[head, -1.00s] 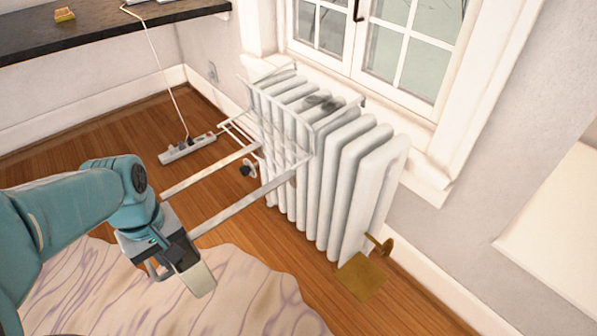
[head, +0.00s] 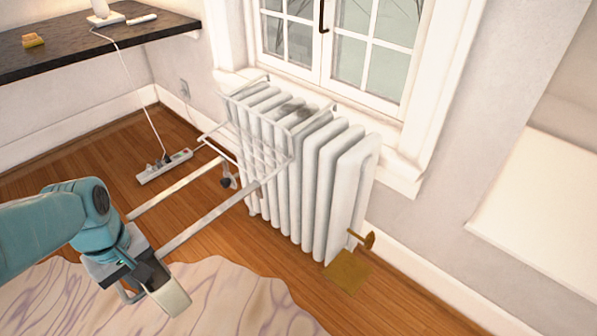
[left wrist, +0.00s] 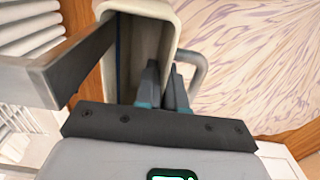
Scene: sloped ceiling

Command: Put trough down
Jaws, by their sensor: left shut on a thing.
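The trough is a pale beige, open channel; its end (head: 172,293) shows at the tip of my left gripper (head: 150,275), above the pale rug. In the left wrist view the trough (left wrist: 165,15) is close up, its hollow facing the camera. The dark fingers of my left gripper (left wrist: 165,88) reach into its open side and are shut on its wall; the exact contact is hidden. A curved grey handle-like bar (left wrist: 197,75) is beside it. My right gripper is not in view.
A white radiator (head: 310,165) stands under the window, with a wire rack (head: 255,150) hung on it. Two long pale bars (head: 210,215) run from the rack towards my left gripper. A power strip (head: 165,166) lies on the floor. The purple-veined rug (head: 235,305) is clear.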

